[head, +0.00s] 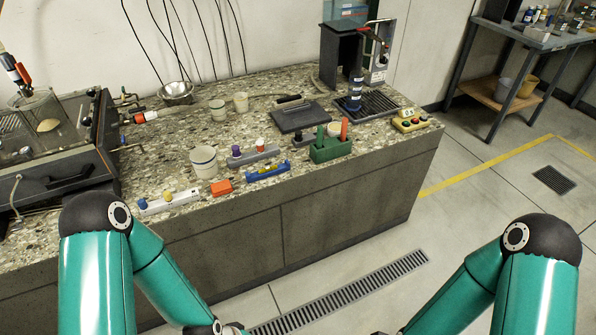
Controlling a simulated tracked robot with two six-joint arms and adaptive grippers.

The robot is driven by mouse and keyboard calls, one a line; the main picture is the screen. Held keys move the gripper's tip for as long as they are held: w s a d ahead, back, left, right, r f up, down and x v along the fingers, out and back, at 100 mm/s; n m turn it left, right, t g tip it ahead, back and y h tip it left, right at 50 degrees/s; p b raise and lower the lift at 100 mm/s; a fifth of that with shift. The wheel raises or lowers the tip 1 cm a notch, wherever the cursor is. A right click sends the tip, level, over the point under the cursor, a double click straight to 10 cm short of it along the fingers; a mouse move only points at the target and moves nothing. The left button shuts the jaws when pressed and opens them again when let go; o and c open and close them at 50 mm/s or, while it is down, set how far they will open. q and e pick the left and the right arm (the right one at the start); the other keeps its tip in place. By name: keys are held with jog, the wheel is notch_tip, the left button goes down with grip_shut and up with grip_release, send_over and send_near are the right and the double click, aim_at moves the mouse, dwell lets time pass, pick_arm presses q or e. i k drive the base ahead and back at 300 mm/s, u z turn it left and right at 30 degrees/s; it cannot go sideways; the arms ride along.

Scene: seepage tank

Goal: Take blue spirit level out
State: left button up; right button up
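The blue spirit level (268,172) is a short blue bar with yellowish marks. It lies on the speckled stone counter near its front edge, between an orange block (222,187) and a green holder (330,149). Nothing covers it and no gripper touches it. My two teal arms come in from the lower left and lower right, in front of the counter.
A white power strip (168,202) lies left of the orange block. A glass-walled tank (50,140) is at far left. A dark flat plate (299,116) lies further back. Floor in front is clear.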

aim_at(276, 169)
jog(key=z, duration=0.15)
jog(key=i, duration=1)
jog(key=u, duration=0.05)
